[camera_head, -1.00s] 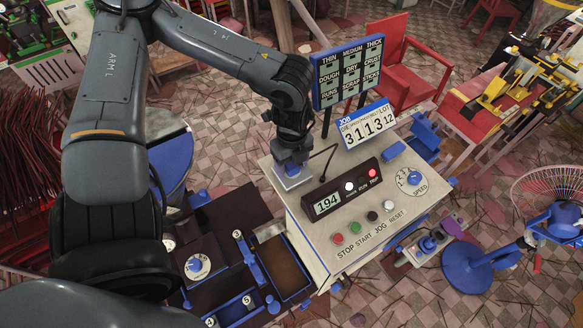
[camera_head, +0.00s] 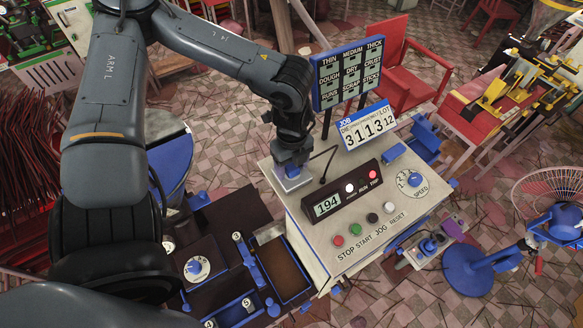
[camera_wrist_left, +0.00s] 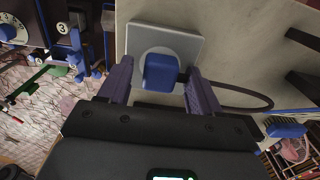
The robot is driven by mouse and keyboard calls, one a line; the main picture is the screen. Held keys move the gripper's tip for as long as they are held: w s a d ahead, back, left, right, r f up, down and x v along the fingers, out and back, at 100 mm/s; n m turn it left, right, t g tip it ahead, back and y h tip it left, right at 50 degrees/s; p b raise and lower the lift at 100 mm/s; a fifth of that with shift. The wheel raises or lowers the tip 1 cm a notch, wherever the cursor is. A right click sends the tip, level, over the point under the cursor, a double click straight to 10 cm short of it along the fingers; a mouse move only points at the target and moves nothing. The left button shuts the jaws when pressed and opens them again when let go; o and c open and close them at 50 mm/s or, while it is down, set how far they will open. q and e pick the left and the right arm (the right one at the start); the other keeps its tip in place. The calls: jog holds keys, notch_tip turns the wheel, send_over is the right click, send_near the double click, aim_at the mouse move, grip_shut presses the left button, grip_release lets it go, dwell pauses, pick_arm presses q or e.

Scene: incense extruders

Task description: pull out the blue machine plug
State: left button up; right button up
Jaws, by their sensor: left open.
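The blue machine plug (camera_wrist_left: 160,72) sits on a square grey socket plate (camera_wrist_left: 185,42) in the left wrist view. The same plate shows in the head view (camera_head: 293,184) at the near-left corner of the machine top. My left gripper (camera_wrist_left: 158,76) is open, with one finger on each side of the plug. Small gaps seem to show between fingers and plug. In the head view, my left gripper (camera_head: 291,158) points down over the plate and largely hides the plug. My right gripper is not in view.
A control panel (camera_head: 342,197) with display and lamps stands right of the plate. A dark cable (camera_wrist_left: 262,98) loops to the right of my gripper. Blue-edged trays (camera_head: 283,268) lie left of the machine. A job sign (camera_head: 366,125) and dark board (camera_head: 348,72) stand behind.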

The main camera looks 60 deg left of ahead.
aim_at(292, 166)
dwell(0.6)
pick_arm(q)
jog(key=shift+c, duration=0.5)
grip_shut()
jog(key=shift+r, duration=0.15)
jog(key=shift+r+p, duration=0.75)
jog(key=shift+r, duration=0.6)
jog(key=shift+r+p, duration=0.95)
jog(key=shift+r, duration=0.55)
